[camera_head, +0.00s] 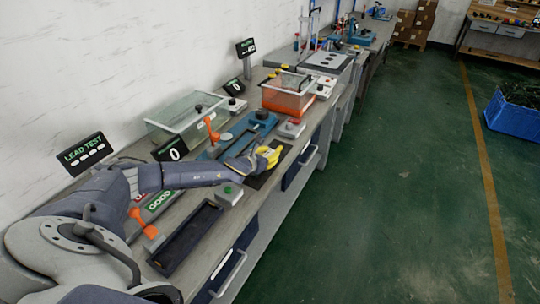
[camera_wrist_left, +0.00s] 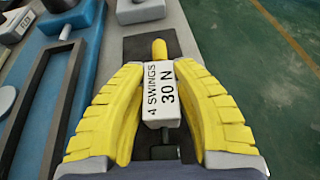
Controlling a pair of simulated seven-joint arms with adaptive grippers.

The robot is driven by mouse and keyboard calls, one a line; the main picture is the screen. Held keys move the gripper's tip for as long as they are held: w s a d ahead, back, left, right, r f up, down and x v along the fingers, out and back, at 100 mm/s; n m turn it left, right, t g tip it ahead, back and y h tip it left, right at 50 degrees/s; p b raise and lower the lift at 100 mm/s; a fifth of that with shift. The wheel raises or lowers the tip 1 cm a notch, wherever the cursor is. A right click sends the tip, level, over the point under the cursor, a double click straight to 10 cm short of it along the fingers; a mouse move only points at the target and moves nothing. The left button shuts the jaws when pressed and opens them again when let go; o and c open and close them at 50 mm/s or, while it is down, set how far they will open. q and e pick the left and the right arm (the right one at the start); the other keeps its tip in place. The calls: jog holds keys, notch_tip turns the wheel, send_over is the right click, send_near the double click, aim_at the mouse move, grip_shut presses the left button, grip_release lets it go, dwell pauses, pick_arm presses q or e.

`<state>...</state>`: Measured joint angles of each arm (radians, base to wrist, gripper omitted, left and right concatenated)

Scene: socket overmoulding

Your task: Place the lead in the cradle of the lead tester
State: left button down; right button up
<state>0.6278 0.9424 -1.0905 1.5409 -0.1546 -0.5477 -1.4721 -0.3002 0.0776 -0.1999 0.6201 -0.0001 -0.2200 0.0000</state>
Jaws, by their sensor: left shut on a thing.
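My left gripper (camera_head: 268,156) reaches over the front part of the bench, near a dark mat (camera_head: 258,180). In the left wrist view its yellow fingers (camera_wrist_left: 158,110) are shut around a pale block (camera_wrist_left: 160,98) printed "4 SWINGS 30 N", with a yellow tip at its far end. I cannot tell whether this block is part of the lead. The lead test sign (camera_head: 85,153) stands at the left by the wall. I cannot make out the tester's cradle; my left arm covers part of the bench there. My right gripper is not in view.
Blue fixtures with an orange lever (camera_head: 211,129) stand behind the gripper. A long dark tray (camera_head: 187,238) and a grey box with a green button (camera_head: 229,194) lie nearer me. A clear tank (camera_head: 186,115) and an orange tank (camera_head: 288,95) stand farther along.

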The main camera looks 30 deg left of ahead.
pick_arm(q)
jog(key=c, duration=1.1)
grip_release()
jog(key=shift+f, duration=0.1)
jog(key=v, duration=1.6)
jog(key=shift+s+d, duration=0.25)
jog(key=shift+s, duration=0.2)
jog(key=shift+o, duration=0.9)
jog(key=shift+s, duration=0.25)
